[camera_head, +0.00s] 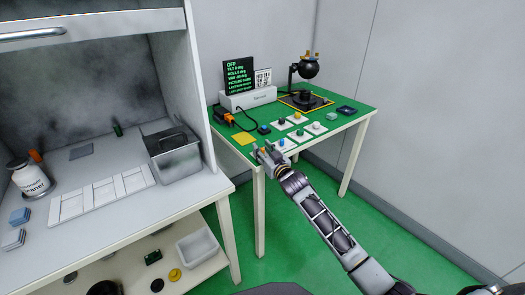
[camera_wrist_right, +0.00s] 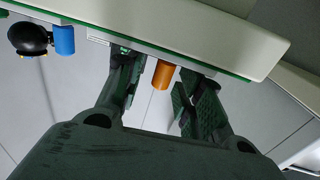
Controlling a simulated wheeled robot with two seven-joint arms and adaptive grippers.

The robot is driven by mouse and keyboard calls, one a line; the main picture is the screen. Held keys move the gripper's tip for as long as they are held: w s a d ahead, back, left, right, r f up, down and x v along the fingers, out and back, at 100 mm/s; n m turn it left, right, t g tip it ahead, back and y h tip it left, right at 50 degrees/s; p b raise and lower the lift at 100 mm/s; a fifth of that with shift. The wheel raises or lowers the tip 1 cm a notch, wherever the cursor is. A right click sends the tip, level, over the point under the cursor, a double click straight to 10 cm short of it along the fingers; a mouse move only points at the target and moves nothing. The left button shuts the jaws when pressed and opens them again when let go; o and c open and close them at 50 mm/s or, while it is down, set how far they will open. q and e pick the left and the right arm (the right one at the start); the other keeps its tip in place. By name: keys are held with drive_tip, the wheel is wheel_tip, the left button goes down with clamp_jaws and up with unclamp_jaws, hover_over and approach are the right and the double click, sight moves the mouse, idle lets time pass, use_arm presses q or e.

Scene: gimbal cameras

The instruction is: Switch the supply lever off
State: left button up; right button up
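A white box (camera_head: 250,98) stands at the back left of the green-topped table, with a dark screen (camera_head: 239,78) whose top line reads OFF. An orange part (camera_head: 229,119) with a dark cable sits at the table's left edge; I cannot tell whether it is the supply lever. My right gripper (camera_head: 268,154) is at the table's front edge. In the right wrist view my right gripper (camera_wrist_right: 152,85) is open, its two fingers apart. An orange cylinder (camera_wrist_right: 163,75) shows between them; I cannot tell whether they touch it. My left gripper is not in view.
A black ball on a stand (camera_head: 308,68) is at the back right of the green table (camera_head: 348,120). Several white tiles with small coloured parts lie near the front. A white bench (camera_head: 110,235) with a metal bin (camera_head: 175,160) stands left. Green floor is free at right.

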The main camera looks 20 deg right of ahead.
drive_tip(key=shift+w, duration=0.15)
clamp_jaws()
drive_tip(key=shift+a, duration=0.25)
idle(1.2)
unclamp_jaws()
drive_tip(key=shift+a+r, duration=0.1)
drive_tip(key=shift+d, duration=0.25)
